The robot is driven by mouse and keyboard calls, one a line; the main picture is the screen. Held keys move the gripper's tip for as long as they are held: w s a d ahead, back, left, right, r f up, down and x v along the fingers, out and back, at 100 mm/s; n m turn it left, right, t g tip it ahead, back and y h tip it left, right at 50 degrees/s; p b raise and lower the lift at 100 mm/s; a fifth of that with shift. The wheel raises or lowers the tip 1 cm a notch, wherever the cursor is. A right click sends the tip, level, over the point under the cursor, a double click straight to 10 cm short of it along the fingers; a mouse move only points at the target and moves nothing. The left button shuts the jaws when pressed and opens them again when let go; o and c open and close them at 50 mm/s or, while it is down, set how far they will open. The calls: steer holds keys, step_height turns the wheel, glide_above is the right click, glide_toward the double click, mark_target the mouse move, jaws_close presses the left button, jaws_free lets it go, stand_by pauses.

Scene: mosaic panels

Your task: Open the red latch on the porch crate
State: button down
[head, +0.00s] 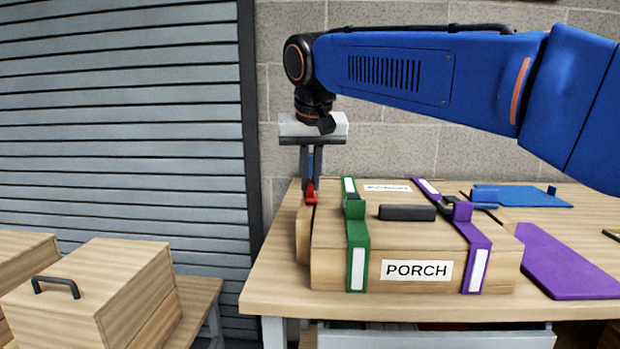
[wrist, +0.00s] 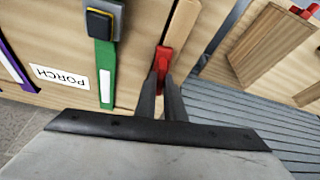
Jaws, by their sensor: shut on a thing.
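The porch crate (head: 330,265) is a wooden box with a PORCH label on its front, standing on the table. The red latch (head: 310,193) is at the crate's left side, near the top edge. My gripper (head: 311,180) points down over that side, its fingers shut on the red latch. In the wrist view the latch (wrist: 163,58) shows between the fingertips (wrist: 161,82), beside the crate's green strap. Part of the latch is hidden by the fingers.
A green strap (head: 358,255) and a purple strap (head: 478,255) cross the crate, with a dark handle (head: 407,213) between them. A purple panel (head: 565,268) and a blue panel (head: 535,196) lie to the right. Another wooden crate (head: 95,290) stands at lower left.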

steer(key=c, duration=1.8)
jaws_free()
steer(key=shift+c, duration=0.2)
steer(key=shift+r, duration=0.15)
steer(key=v, duration=1.7)
steer(key=shift+s, duration=0.1)
